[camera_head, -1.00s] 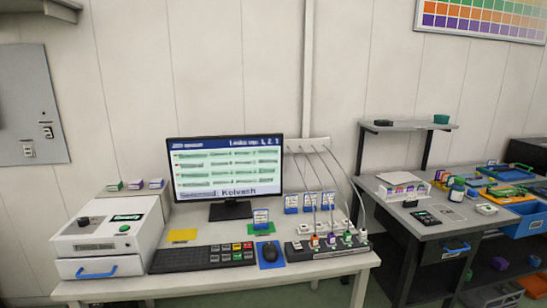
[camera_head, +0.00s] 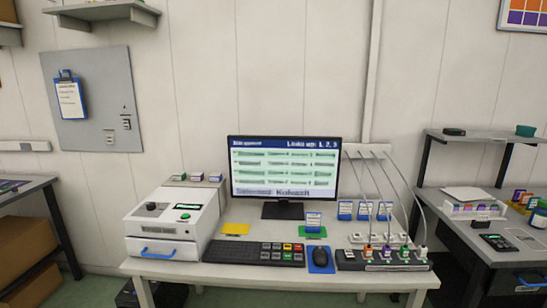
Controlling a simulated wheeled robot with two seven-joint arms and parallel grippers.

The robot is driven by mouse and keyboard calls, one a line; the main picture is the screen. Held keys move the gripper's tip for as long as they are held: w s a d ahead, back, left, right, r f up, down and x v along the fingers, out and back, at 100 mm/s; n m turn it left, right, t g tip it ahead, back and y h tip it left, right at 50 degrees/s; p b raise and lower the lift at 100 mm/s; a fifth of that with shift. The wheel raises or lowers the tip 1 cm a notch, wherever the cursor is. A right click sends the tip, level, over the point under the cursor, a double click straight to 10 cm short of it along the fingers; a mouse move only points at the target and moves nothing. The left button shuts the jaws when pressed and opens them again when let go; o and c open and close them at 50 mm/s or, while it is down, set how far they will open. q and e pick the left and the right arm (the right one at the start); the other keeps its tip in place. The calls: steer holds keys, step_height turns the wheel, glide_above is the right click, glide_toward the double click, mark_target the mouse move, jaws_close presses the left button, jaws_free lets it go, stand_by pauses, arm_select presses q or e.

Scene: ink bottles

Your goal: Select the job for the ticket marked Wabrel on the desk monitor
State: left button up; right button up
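The desk monitor (camera_head: 284,168) stands at the back of the white desk. Its screen has a dark blue header reading roughly "Links up: 1, 2, 3" and several rows of green entries. A grey line at the bottom carries a large word that looks like "Kolvash". The row text is too small to read, and I cannot make out Wabrel. A black keyboard (camera_head: 253,253) with coloured keys at its right end lies in front of the monitor. A black mouse (camera_head: 320,257) rests on a blue pad to its right. Neither of my grippers is in view.
A white machine (camera_head: 173,224) with a blue handle stands at the desk's left. A small ticket stand (camera_head: 313,221) is on a green mat. A black block with ink bottles (camera_head: 384,257) and cables is at the right. Side tables flank the desk, with gaps between.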

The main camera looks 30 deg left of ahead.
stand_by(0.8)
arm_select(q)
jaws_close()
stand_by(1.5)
